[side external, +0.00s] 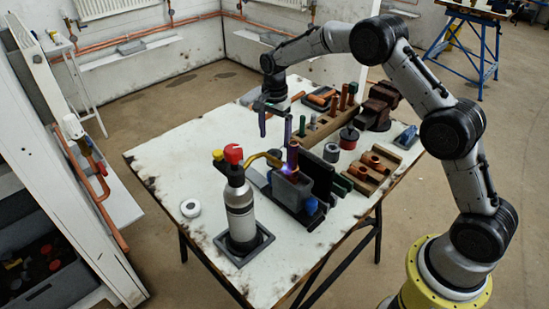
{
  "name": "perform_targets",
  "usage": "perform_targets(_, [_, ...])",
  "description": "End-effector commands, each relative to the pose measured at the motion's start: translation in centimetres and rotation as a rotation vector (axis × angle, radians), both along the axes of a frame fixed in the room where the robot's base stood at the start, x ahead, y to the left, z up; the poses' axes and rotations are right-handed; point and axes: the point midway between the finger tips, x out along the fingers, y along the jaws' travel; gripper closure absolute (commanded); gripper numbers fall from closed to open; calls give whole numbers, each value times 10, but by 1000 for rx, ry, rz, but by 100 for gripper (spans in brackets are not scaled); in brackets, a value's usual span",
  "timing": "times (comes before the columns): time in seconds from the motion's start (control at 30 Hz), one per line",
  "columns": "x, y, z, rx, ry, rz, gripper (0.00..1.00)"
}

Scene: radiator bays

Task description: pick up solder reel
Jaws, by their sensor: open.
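A short grey cylinder (331,152), which looks like the solder reel, stands on the white worktop (180,165) right of its middle. A small white roll (190,208) with a grey centre lies flat near the left edge; I cannot tell its kind for certain. My gripper (275,126) is open and points down above the middle of the worktop. It is left of the grey cylinder and apart from it. Nothing shows between its fingers.
A gas torch bottle (239,212) with a red top stands in a dark tray, its flame near a copper-coloured upright pipe (292,158). A red-and-black pot (349,137), a dark vice (380,104) and a wooden block with copper fittings (366,172) crowd the right side. The front-left worktop is mostly clear.

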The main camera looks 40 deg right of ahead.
Motion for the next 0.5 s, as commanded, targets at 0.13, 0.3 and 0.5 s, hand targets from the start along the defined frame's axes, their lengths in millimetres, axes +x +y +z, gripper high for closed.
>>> perform_targets(0.13, [0,0,-14,0,0,0,8])
perform_targets(0.3, [-1,0,-26,1,2,0,8])
perform_targets(0.5, [-2,0,-55,0,3,0,8])
